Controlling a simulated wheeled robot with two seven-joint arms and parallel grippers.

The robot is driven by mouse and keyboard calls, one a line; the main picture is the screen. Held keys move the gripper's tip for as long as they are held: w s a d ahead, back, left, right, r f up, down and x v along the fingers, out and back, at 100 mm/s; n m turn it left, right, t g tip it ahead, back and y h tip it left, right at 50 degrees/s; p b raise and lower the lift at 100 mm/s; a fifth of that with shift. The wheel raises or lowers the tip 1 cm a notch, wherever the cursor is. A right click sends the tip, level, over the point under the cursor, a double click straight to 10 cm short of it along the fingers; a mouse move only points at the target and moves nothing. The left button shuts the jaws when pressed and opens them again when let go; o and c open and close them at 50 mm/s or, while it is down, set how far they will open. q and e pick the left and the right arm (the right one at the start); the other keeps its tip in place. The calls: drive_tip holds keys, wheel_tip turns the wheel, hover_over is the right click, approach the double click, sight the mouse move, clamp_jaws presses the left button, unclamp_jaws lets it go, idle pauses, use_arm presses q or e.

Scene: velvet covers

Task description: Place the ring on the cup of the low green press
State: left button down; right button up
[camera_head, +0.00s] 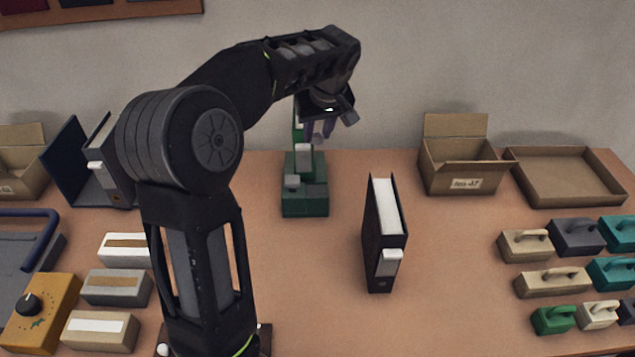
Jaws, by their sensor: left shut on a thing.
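The low green press (305,199) stands on the table near the wall, with a green base, grey blocks on it and a green column at the back. My left arm reaches across the view from the front. My left gripper (319,132) points down over the upper part of the press, close to its column. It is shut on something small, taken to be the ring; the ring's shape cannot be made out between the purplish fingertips. The press's cup cannot be clearly told apart at this size. My right gripper is out of view.
A black binder (383,232) stands upright right of the press. An open cardboard box (460,177) and a shallow tray (566,202) are at the back right. Several handled blocks (551,283) fill the right side. Small boxes and a yellow dial box (40,311) lie at left.

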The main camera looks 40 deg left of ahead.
use_arm(q)
drive_tip(key=p, duration=0.1)
hover_over(315, 190)
drive_tip(key=d, duration=0.1)
drive_tip(key=f, duration=1)
drive_tip(key=shift+s+d+f, duration=0.15)
drive_tip(key=shift+s+f, duration=0.1)
drive_tip(key=shift+f, duration=0.05)
wheel_tip(315, 190, down, 4)
drive_tip(key=shift+f+p, duration=0.1)
drive_tip(key=shift+p, duration=0.2)
drive_tip(key=shift+f, duration=0.15)
drive_tip(key=shift+f+b, duration=0.6)
drive_tip(key=shift+b, duration=0.25)
